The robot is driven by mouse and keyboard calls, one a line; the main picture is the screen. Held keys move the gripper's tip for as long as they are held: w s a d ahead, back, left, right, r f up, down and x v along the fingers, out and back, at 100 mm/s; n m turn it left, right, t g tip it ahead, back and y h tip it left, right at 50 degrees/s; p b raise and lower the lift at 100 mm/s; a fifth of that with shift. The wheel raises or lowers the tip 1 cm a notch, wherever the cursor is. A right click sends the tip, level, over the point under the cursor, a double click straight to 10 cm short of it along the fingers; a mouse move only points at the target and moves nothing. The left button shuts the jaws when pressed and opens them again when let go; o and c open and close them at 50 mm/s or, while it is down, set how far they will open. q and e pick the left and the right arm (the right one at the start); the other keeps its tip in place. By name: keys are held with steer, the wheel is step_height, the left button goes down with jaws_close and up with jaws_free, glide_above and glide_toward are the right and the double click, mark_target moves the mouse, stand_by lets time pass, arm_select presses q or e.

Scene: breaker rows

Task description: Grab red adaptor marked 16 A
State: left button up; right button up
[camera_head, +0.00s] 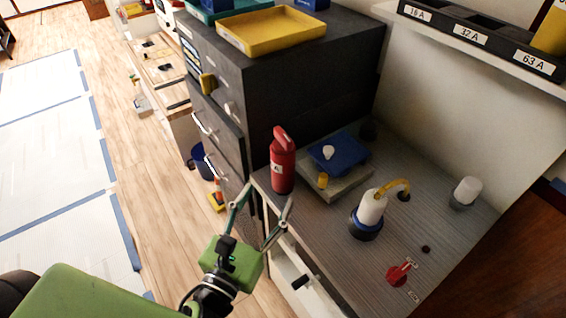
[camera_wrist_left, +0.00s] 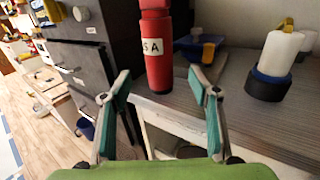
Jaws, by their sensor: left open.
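The red adaptor (camera_head: 283,167) stands upright on the grey worktop near its left edge, beside the dark cabinet. In the left wrist view the red adaptor (camera_wrist_left: 158,68) rises ahead between the fingertips, its top cut off. Its white label shows an "A"; the characters before it are not clear. My left gripper (camera_head: 267,202) is open and empty, in front of the worktop edge and short of the adaptor. Its fingers (camera_wrist_left: 160,84) are spread to either side of the adaptor in the left wrist view, without visible contact. My right gripper is not in view.
A blue tray (camera_head: 340,153) on a flat block sits right of the adaptor. A white-and-blue plug (camera_head: 370,215) with a yellow hook and a red switch (camera_head: 399,274) stand farther right. The dark cabinet (camera_head: 290,90) rises behind. A shelf rack (camera_head: 480,40) is labelled 16 A, 32 A and 63 A.

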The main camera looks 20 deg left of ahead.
mark_target(278, 177)
arm_select(q)
steer(key=w, duration=0.1)
steer(key=w+p, duration=0.1)
steer(key=w, duration=0.3)
steer(key=shift+d+p, duration=0.25)
steer(key=shift+p, duration=0.05)
steer(key=shift+w+r, duration=0.1)
steer(key=shift+w, duration=0.45)
steer(key=w+p, duration=0.1)
steer(key=w, duration=0.2)
steer(key=shift+w+d+p, duration=0.1)
steer(key=shift+w+p, duration=0.15)
steer(key=shift+p, duration=0.15)
steer(key=shift+w, duration=0.45)
steer(key=c, duration=1.6)
